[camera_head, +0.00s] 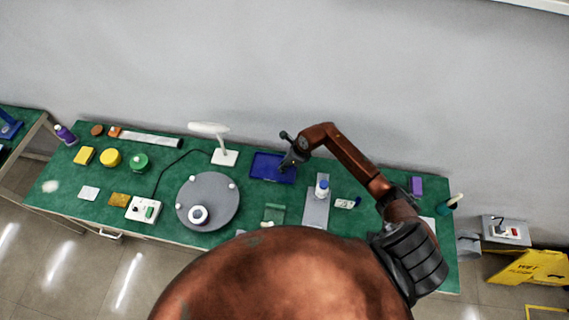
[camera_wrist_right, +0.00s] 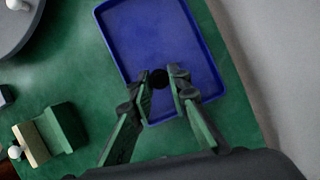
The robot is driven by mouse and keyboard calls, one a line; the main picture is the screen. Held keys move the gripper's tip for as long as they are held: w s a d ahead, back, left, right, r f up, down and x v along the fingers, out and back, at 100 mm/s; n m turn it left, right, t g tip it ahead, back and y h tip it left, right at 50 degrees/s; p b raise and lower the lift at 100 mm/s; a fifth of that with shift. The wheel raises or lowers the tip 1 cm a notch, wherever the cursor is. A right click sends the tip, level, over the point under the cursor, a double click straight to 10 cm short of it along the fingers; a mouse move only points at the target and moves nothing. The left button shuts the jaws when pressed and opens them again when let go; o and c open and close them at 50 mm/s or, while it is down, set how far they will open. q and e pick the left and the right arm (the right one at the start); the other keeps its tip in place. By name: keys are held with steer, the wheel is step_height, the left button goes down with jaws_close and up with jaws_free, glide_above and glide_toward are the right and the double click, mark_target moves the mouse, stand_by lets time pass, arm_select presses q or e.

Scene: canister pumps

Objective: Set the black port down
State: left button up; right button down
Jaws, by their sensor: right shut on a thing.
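The black port (camera_wrist_right: 159,79) is a small round dark piece between the fingertips of my right gripper (camera_wrist_right: 160,92) in the right wrist view. The gripper is shut on it, over the near part of a blue tray (camera_wrist_right: 150,30). In the head view my right gripper (camera_head: 290,160) is at the blue tray (camera_head: 262,178), over its right side, and the port is too small to make out there. I cannot tell whether the port touches the tray floor. My left gripper is not in view.
A grey round turntable (camera_head: 190,215) with white knobs and a white ring stands left of the tray. A white lamp (camera_head: 224,156) stands behind it. A green block (camera_head: 273,213) is in front of the tray, and a grey plate (camera_head: 316,211) with a blue-capped bottle (camera_head: 322,190) is to the right.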

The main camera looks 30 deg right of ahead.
steer(key=shift+f, duration=0.15)
steer(key=c, duration=1.8)
jaws_free()
steer(key=shift+r, duration=0.25)
steer(key=b+v, duration=0.1)
steer(key=v, duration=1)
steer(key=shift+s+d+r+b, duration=0.1)
steer(key=shift+d+r+b, duration=0.05)
steer(key=shift+r+b, duration=0.2)
